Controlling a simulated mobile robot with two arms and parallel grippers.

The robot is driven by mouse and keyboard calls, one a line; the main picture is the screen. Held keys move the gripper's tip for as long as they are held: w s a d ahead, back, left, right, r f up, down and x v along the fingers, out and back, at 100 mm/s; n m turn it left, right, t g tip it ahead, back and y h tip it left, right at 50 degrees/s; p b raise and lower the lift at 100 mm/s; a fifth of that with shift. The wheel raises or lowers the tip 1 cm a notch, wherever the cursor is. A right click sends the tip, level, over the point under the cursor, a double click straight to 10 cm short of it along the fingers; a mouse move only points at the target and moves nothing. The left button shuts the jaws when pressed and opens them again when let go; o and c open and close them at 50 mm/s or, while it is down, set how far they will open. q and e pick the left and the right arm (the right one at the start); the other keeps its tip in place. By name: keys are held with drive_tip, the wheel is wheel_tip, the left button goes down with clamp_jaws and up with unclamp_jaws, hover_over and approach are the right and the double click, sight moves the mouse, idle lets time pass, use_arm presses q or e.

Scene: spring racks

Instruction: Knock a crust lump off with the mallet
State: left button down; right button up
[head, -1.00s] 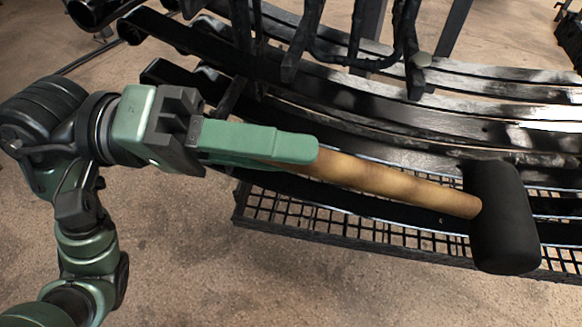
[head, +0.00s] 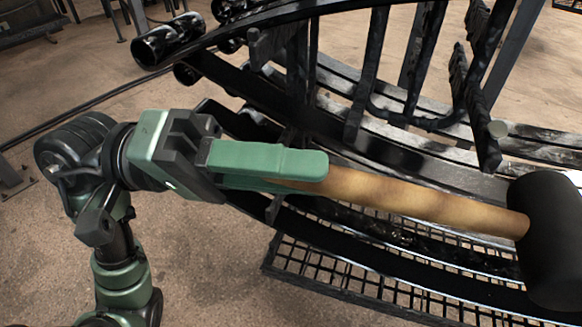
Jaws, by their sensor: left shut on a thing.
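My left gripper (head: 270,165) comes in from the left and is shut on the wooden handle of the mallet (head: 430,203). The mallet's black head is at the right edge of the head view, partly cut off, in front of the dark leaf springs (head: 385,250). The handle lies nearly level in the picture, tilting down to the right. I cannot tell whether the mallet head touches a spring. The springs look dark with some pale, rough patches, but I cannot make out a distinct crust lump. My right gripper is not in view.
A black mesh tray (head: 345,290) lies below the springs. A dark rack frame with upright bars (head: 413,65) stands over the springs at upper right. Bare concrete floor (head: 215,270) is open at lower left.

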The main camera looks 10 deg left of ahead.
use_arm(q)
drive_tip(key=shift+w+d+f+p, duration=0.2)
drive_tip(key=shift+w+p, duration=0.1)
drive_tip(key=shift+w, duration=0.5)
drive_tip(key=shift+w+d+f+p, duration=0.15)
drive_tip(key=shift+w+f+p, duration=0.1)
drive_tip(key=shift+w, duration=0.6)
drive_tip(key=shift+w+d+f+p, duration=0.2)
drive_tip(key=shift+w+p, duration=0.1)
drive_tip(key=shift+w, duration=0.5)
drive_tip(key=shift+a+r+b, duration=0.1)
drive_tip(key=shift+b, duration=0.65)
